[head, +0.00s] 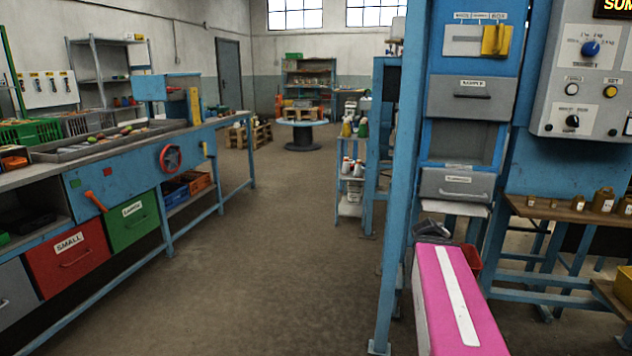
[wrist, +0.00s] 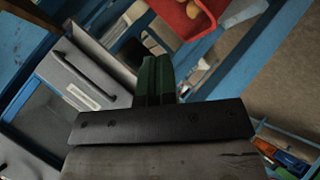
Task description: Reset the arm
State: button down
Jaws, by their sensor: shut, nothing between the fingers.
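My gripper shows in the wrist view (wrist: 158,62) as two dark green fingers side by side beyond a dark bar. The fingers are shut against each other, with nothing held between them. In the head view, the arm's end is low in front of the blue cabinet frame at right, and the fingers cannot be made out there. A grey drawer front (wrist: 82,88) with a bar handle and a white label lies left of the fingers in the wrist view. A red bin (wrist: 180,22) with yellowish items is beyond them, apart from the fingers.
The blue cabinet post (head: 396,200) stands close to the arm. A workbench (head: 130,170) with red and green drawers runs along the left. A wooden-topped table (head: 560,213) with small brown containers is at right. The middle floor (head: 270,250) is clear.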

jog(key=s+a+f+m+g+y, duration=0.2)
jog(key=s+a+f, duration=0.3)
jog(key=a+f, duration=0.4)
jog(key=s+a+f+m+g+y, duration=0.2)
jog(key=s+a+f+g+y, duration=0.3)
jog(key=a, duration=1)
notch_tip(320, 180, down, 4)
jog(key=shift+s+a+r+y, duration=0.15)
jog(key=shift+s+a+y, duration=0.2)
jog(key=shift+s, duration=0.1)
